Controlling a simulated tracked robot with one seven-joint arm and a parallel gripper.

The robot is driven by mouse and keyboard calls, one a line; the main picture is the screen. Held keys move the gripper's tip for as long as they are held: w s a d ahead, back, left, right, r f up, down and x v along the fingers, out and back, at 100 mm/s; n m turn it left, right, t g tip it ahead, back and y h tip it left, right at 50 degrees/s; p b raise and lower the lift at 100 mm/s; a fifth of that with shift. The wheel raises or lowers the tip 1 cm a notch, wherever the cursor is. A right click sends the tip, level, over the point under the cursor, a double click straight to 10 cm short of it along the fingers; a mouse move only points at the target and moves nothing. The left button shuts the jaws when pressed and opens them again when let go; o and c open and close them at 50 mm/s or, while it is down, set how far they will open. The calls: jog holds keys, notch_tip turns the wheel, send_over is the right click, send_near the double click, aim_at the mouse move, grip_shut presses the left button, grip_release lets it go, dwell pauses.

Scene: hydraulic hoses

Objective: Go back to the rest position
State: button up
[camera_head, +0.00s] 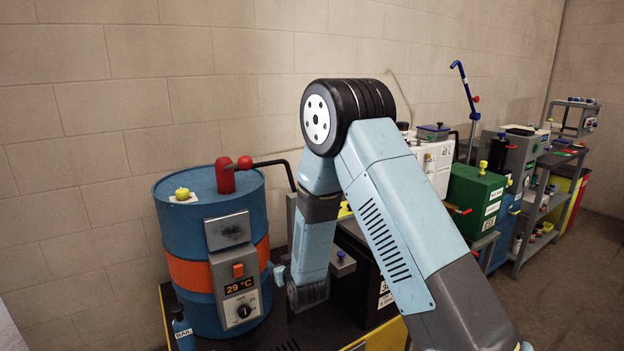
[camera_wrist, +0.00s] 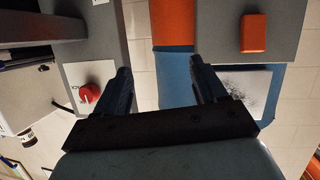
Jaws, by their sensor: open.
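My gripper (camera_wrist: 163,82) is open in the wrist view, with its two dark fingers apart and nothing between them. Behind the gap the blue drum (camera_wrist: 174,82) with its orange band shows. In the head view my arm is folded up to a black elbow and comes down again just right of the blue drum (camera_head: 180,232). The drum carries a grey control box (camera_head: 238,290) reading 29 °C, with an orange button and a dark knob.
A red fitting (camera_head: 224,176) with a dark hose and a yellow-green knob (camera_head: 182,193) top the drum. A blue bottle (camera_head: 182,329) stands in front. A green box (camera_head: 472,200) and grey shelves (camera_head: 532,213) line the wall at right. Floor (camera_head: 580,290) is clear at far right.

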jog(key=s+d+r+m+g+h, duration=0.15)
jog(key=s+d+r, duration=0.25)
jog(key=d+r, duration=0.65)
jog(key=s+d+r+m+g+h, duration=0.15)
jog(key=s+d+r, duration=0.25)
jog(key=d+r, duration=0.65)
jog(key=s+d+r+m+g+h, duration=0.1)
jog(key=s+d+r, duration=0.2)
jog(key=s, duration=0.6)
jog(key=s+d+r+g, duration=0.2)
jog(key=s+d+r, duration=0.2)
jog(key=s, duration=0.6)
jog(key=s+d+r+m+g+h, duration=0.1)
jog(key=s+d+r, duration=0.3)
jog(key=s, duration=0.6)
jog(key=shift+d+m+g+h, duration=0.25)
jog(key=shift+m+g+h, duration=0.05)
